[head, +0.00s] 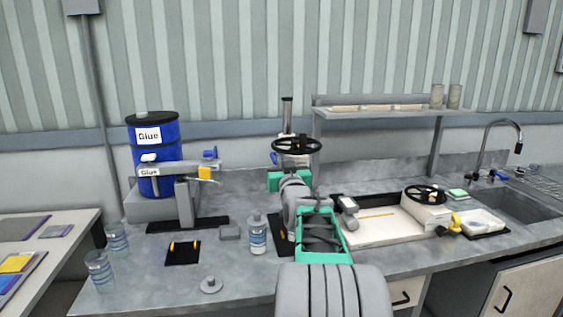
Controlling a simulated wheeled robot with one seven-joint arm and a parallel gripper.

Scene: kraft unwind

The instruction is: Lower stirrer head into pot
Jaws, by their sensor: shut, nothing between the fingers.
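A black handwheel (297,145) lies level on a stand with a dark upright post (287,112) near the back middle of the bench. This looks like the stirrer stand. My arm covers most of it, and I cannot make out the stirrer head or a pot. My gripper (294,160) is just below and in front of the handwheel, shut and empty. Its fingertips are hard to see, and I cannot tell whether they touch the wheel. Part of a dark base (275,228) shows left of my arm.
A blue glue drum (168,130) with a tap stands at the back left. A clear bottle (258,235) stands close left of my arm. A white tray (380,228) and a boxed handwheel (425,194) are at right, below a shelf (385,113).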

